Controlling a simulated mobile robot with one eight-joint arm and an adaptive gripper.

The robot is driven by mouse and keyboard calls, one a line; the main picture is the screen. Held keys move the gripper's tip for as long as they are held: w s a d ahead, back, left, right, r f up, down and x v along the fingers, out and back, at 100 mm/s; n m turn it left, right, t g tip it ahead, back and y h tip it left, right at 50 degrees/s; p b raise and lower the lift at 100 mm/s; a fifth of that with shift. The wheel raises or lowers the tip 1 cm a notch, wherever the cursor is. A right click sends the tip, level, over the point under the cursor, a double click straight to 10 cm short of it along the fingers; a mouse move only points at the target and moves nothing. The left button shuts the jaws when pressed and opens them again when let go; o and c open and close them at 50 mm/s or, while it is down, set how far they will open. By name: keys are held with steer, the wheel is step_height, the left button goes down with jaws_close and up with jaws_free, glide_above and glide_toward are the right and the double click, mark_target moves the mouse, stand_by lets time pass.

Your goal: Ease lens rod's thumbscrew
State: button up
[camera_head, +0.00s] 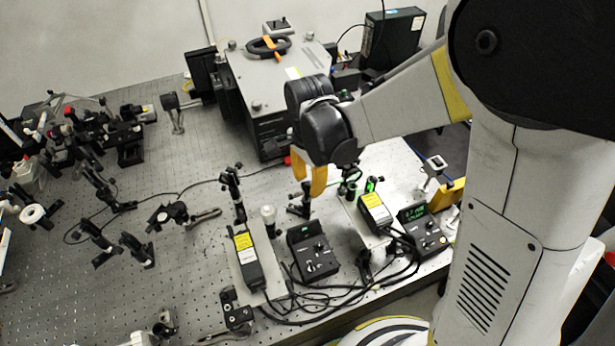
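My gripper (310,177) hangs over the right part of the optical bench, its yellow fingers pointing down. Its dark wrist hides part of what lies behind it. The fingers seem to have a gap between them, and I see nothing held. A small post-mounted optic (350,174) stands just right of the fingertips, partly covered by the wrist. Another short post mount (301,207) stands just below the fingers. I cannot tell which post is the lens rod, and no thumbscrew is clear at this size.
The perforated bench (120,290) holds two black control boxes (313,254) with cables, yellow-labelled modules (245,255) and a large grey instrument (270,75) at the back. Many optic mounts (100,190) crowd the left. The bench's front left is fairly clear.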

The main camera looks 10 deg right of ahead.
steer(key=shift+f, duration=0.3)
jaws_close()
